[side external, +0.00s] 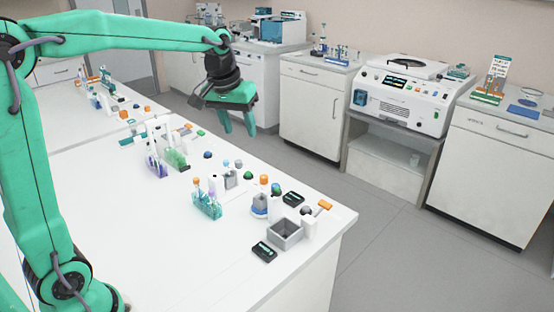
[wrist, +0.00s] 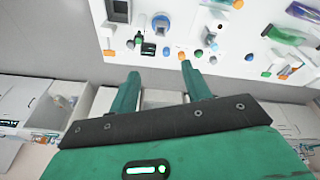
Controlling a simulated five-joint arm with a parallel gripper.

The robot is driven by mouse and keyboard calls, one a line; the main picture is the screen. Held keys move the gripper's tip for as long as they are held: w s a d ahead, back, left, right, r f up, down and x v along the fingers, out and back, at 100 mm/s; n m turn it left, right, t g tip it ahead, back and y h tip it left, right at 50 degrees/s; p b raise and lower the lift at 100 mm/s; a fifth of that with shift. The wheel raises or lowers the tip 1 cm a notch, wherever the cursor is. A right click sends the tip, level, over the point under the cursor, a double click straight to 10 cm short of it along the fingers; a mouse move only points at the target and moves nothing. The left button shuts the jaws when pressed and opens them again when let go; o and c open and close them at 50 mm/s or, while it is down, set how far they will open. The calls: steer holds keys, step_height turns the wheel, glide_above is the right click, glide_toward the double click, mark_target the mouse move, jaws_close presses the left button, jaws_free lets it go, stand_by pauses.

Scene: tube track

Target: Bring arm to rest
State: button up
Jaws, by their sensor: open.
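My gripper (side external: 238,122) is the green end of my arm, with a dark wrist joint above it. In the side external view it hangs in the air off the far edge of the white bench (side external: 115,245), with its fingers pointing down. In the wrist view the two green fingers of my gripper (wrist: 160,72) stand apart with nothing between them. The gripper is open and touches nothing that I can see.
On the bench stand tube racks (side external: 206,205), a grey open box (side external: 285,234), black devices (side external: 264,251) and several coloured caps. A white machine (side external: 400,95) and cabinets (side external: 490,180) line the wall. The grey floor (side external: 390,255) between is clear.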

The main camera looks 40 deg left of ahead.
steer(key=s+d+f+m+t, duration=0.1)
steer(key=s+d+m, duration=0.1)
steer(key=s, duration=0.8)
steer(key=s+d+f+m+t, duration=0.1)
steer(key=s+d+f+m, duration=0.1)
steer(key=s, duration=0.9)
steer(key=shift+d+f+t, duration=0.2)
steer(key=shift+d+t, duration=0.1)
steer(key=shift+d, duration=0.35)
